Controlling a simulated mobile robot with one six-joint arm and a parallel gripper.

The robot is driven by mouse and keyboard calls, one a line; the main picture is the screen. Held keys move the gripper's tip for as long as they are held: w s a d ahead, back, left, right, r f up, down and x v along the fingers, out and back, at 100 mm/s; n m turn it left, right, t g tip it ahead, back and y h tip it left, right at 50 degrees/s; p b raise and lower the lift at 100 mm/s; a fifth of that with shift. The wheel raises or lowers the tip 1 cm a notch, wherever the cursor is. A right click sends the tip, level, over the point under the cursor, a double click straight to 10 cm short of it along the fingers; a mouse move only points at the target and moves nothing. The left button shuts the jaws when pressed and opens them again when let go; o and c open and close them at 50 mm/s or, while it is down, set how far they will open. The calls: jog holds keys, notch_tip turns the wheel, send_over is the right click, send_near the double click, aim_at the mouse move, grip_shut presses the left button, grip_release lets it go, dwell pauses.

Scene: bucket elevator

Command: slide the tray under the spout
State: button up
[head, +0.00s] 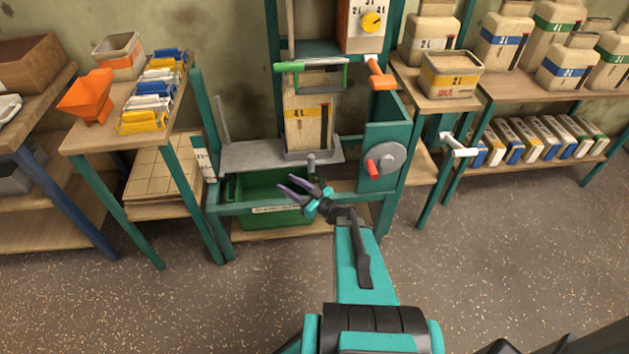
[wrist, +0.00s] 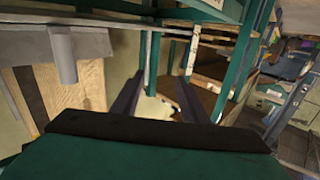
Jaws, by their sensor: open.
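A flat grey tray (head: 245,155) sits in the teal machine frame, with a short grey peg (head: 311,160) at its front edge. A tan container (head: 308,124) with a dark vertical strip stands upright on its right part. The tray's grey edge (wrist: 90,42) and the peg (wrist: 62,55) also show at upper left in the wrist view. My gripper (head: 298,184) is open and empty, below and slightly in front of the peg, apart from it. Its two fingers (wrist: 160,85) show spread in the wrist view. I cannot make out the spout clearly.
A green bin (head: 268,190) sits below the tray. A grey crank wheel (head: 381,160) with a red handle is at right. A green-handled bar (head: 305,66) and orange lever (head: 380,75) are above. A left side table (head: 90,143) holds an orange funnel. The front floor is clear.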

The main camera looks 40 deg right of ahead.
jog(key=w+a+f+m+g+h, duration=0.1)
jog(key=w+a+f+g+h, duration=0.1)
jog(key=a+f, duration=0.45)
jog(key=w+a+f+m+g+h, duration=0.1)
jog(key=w+a+f+g, duration=0.15)
jog(key=a, duration=0.75)
jog(key=s+a+f+m+g+h, duration=0.1)
jog(key=s+a+f+g, duration=0.2)
jog(key=s+f+g, duration=0.5)
jog(key=s+a+f+m+g+h, duration=0.1)
jog(key=s+a+f+g+h, duration=0.15)
jog(key=s+f, duration=0.7)
jog(key=s+a+r+n+g+y, duration=0.1)
jog(key=s+a+r+g, duration=0.1)
jog(key=s, duration=0.8)
jog(key=s+a+r+n+g+y, duration=0.1)
jog(key=s+r+g, duration=0.2)
jog(key=s, duration=0.7)
jog(key=shift+a+r+g, duration=0.3)
jog(key=shift+a+g, duration=0.1)
jog(key=shift+g, duration=0.8)
jog(key=shift+c, duration=0.2)
